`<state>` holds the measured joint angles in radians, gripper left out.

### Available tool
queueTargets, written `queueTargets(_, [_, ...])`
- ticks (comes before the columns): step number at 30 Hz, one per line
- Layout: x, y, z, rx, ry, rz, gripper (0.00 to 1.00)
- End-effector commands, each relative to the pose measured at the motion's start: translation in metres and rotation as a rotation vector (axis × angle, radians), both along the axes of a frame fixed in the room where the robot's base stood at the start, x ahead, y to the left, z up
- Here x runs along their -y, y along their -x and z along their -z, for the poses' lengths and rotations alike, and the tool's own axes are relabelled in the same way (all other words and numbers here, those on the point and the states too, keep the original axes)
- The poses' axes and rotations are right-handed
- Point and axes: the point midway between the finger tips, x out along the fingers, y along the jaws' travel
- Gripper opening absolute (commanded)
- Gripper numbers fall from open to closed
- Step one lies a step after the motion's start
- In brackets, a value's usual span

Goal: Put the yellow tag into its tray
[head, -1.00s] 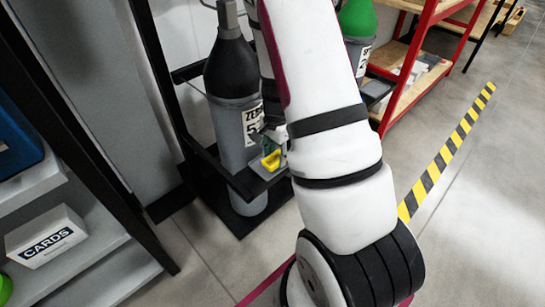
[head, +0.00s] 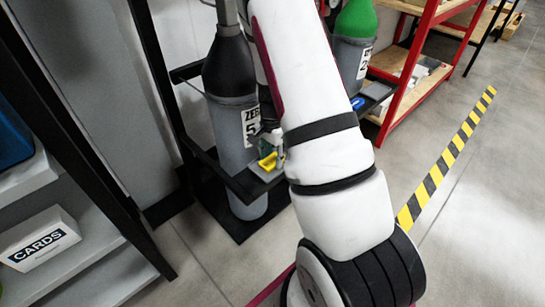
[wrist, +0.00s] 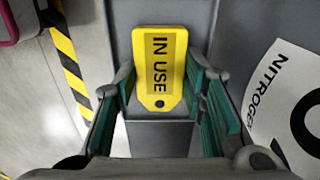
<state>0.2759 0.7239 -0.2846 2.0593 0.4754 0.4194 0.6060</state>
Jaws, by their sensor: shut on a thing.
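The yellow tag (wrist: 160,65), printed IN USE, sits between the teal-padded fingers of my gripper (wrist: 160,80) in the wrist view. The fingers are shut on its two side edges. In the head view the tag (head: 268,161) is small, with my gripper (head: 270,146) just above it, partly behind my arm. A small grey tray (head: 264,173) on the black rack is directly below the tag. In the wrist view a grey surface lies behind the tag; I cannot tell whether the tag touches it.
A grey cylinder with a black top (head: 227,130) stands close left of my gripper. A green-topped cylinder (head: 354,45) is at the right, near a second tray (head: 377,90) with a blue piece (head: 358,103). A CARDS box (head: 40,240) is on the left shelf.

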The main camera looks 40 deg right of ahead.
Motion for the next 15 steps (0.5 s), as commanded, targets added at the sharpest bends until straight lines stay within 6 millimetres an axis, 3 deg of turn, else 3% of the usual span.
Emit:
queueTargets(2, [0.000, 0.000, 0.001, 0.000, 0.000, 0.000, 0.46])
queueTargets(11, [0.000, 0.000, 0.000, 0.000, 0.000, 0.000, 0.46])
queueTargets(15, [0.000, 0.000, -0.010, 0.001, 0.001, -0.001, 0.46])
